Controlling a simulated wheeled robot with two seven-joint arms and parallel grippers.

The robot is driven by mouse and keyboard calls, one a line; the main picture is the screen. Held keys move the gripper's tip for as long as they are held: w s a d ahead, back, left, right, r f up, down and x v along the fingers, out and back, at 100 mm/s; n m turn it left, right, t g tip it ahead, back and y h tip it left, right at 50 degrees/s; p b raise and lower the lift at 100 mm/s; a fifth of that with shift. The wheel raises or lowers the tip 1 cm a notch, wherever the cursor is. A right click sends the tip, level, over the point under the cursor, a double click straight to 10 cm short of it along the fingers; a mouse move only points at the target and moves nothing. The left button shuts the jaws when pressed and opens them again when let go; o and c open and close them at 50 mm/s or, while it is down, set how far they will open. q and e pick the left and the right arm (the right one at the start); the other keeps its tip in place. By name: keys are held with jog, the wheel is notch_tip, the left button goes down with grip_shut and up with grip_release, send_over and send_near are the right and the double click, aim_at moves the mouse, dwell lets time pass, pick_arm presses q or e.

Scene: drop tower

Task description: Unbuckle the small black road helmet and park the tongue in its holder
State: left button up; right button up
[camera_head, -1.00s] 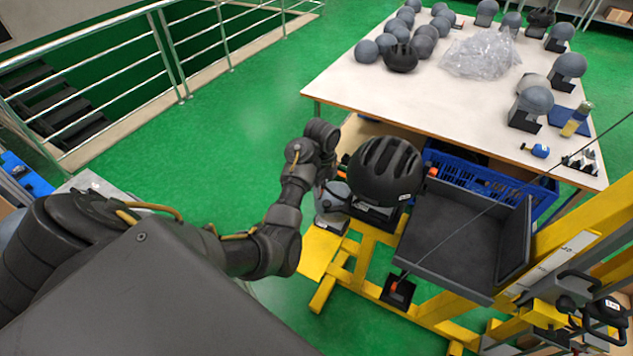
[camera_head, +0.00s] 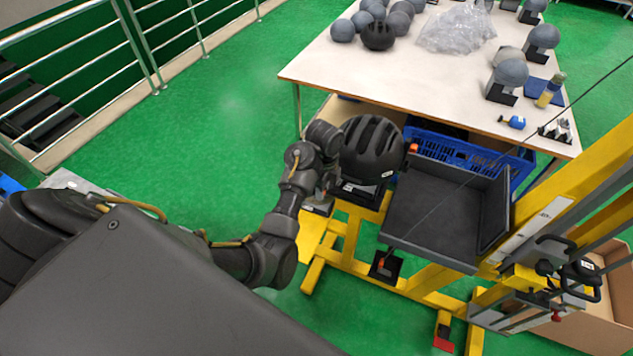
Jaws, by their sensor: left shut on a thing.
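The small black road helmet (camera_head: 371,148) sits on a dark stand on the yellow frame, left of the grey tray. Its vents face up. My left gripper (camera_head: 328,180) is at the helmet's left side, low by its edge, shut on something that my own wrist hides. I cannot make out the buckle, the strap or the tongue. An orange piece (camera_head: 413,148) shows at the helmet's right side. A small black holder with an orange part (camera_head: 385,265) stands low on the frame, below the tray. My right gripper is not in view.
The grey tray (camera_head: 430,207) lies right of the helmet, with a yellow post (camera_head: 580,190) beyond it. A white-topped table (camera_head: 400,75) with headforms and a plastic bag stands behind. A blue crate (camera_head: 470,155) is under its edge. Green floor is clear at left.

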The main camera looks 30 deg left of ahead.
pick_arm(q)
jog(key=shift+s+d+f, duration=0.15)
jog(key=shift+s+d, duration=0.05)
jog(key=shift+d, duration=0.55)
jog(key=shift+s+d+f, duration=0.1)
jog(key=shift+s+d, duration=0.1)
jog(key=shift+d, duration=0.5)
jog(key=d, duration=0.7)
jog(key=shift+w+d, duration=0.4)
jog(key=shift+w, duration=0.05)
jog(key=w+d+r+b, duration=0.1)
jog(key=w+d, duration=0.5)
jog(key=d, duration=0.6)
jog(key=shift+r, duration=0.7)
jog(key=shift+w, duration=0.1)
